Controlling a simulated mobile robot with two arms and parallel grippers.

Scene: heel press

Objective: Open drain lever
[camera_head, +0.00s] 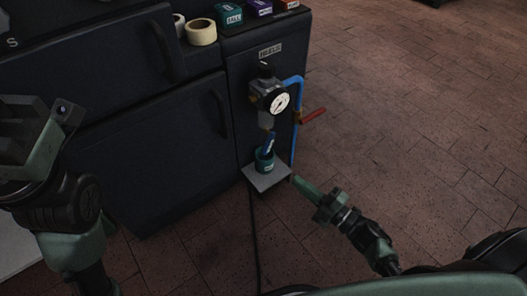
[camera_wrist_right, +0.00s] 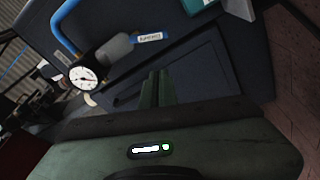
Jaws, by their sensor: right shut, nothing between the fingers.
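An air regulator unit with a round white gauge (camera_head: 279,102) is fixed to the dark cabinet's end panel. Its grey bowl (camera_wrist_right: 116,48) hangs below. A red lever (camera_head: 313,115) sticks out right from the blue pipe. My left gripper (camera_head: 50,118) is at the left edge, jaws unclear.
A teal cup (camera_head: 264,162) stands on a small grey shelf (camera_head: 270,180) below the regulator. The blue pipe (camera_head: 293,140) runs down beside it. Tape rolls (camera_head: 201,33) and small boxes (camera_head: 229,16) sit on the cabinet top. The brick floor (camera_head: 420,110) at right is clear.

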